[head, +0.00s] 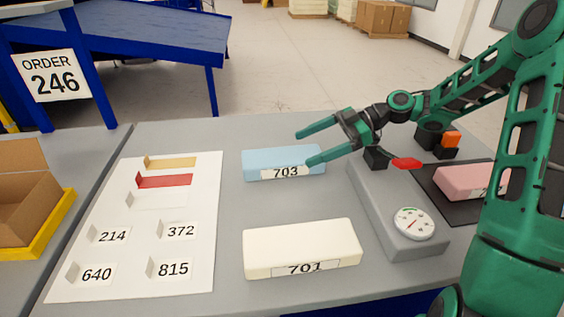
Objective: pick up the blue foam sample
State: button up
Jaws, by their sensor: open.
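The blue foam sample (262,160) is a light blue block lying flat on the grey table, with a white label reading 703 on its near side. My gripper (302,147) is open, its two green fingers spread and pointing left. The fingers appear over or near the right part of the blue block. I cannot tell their exact height above it, and nothing is held between them. The near finger hides a small part of the block's right end.
A cream block (300,243) labelled 701 lies nearer. A grey gauge device (385,205) and a pink block (468,182) on a dark mat are at right. A white sheet (130,215) with colored and numbered cards is at left. A cardboard box (28,200) stands at far left.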

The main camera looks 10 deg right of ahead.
aim_at(283, 157)
jog(key=x, duration=0.8)
jog(key=shift+s+r, duration=0.1)
jog(key=shift+s, duration=0.05)
jog(key=c, duration=1.1)
